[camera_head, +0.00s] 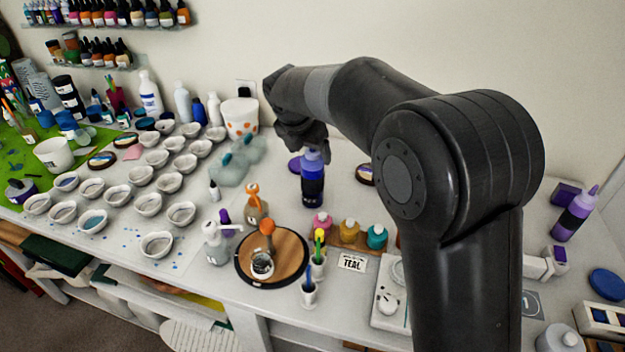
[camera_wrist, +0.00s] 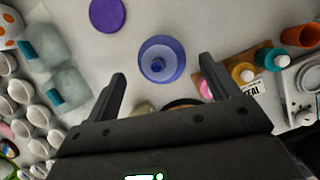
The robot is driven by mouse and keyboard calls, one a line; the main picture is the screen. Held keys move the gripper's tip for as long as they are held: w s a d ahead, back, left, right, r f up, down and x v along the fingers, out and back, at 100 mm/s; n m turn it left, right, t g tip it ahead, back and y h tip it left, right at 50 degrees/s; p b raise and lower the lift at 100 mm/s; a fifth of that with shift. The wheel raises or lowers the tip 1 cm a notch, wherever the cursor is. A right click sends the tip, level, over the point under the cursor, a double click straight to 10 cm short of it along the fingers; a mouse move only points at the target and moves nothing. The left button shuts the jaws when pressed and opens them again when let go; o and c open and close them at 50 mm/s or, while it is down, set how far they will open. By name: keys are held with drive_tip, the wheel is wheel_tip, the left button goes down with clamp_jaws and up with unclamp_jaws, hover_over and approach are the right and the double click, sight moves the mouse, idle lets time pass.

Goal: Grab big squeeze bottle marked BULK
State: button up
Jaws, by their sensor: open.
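A big squeeze bottle (camera_head: 313,188), dark blue with a purple-blue top, stands upright on the white table under my gripper (camera_head: 305,145). I cannot read a BULK mark on it. In the wrist view the bottle (camera_wrist: 161,60) is seen from above as a round blue shape with its nozzle in the middle. My gripper (camera_wrist: 163,74) is open, with one finger to each side of the bottle in that view. The bottle appears just beyond the fingertips, and no contact shows. In the head view my gripper partly hides the bottle's top.
A purple disc (camera_wrist: 107,15) lies beside the bottle. A wooden rack (camera_head: 350,240) of small paint jars, a TEAL card (camera_head: 352,262) and a round wooden board (camera_head: 272,258) are in front. Many white cups stand left. Another purple bottle (camera_head: 573,215) stands far right.

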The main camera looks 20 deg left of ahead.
sight(313, 174)
drive_tip(key=x, duration=0.4)
drive_tip(key=shift+w+d+f, duration=0.15)
drive_tip(key=shift+w, duration=0.1)
drive_tip(key=shift+c, duration=0.5)
drive_tip(key=c, duration=1.7)
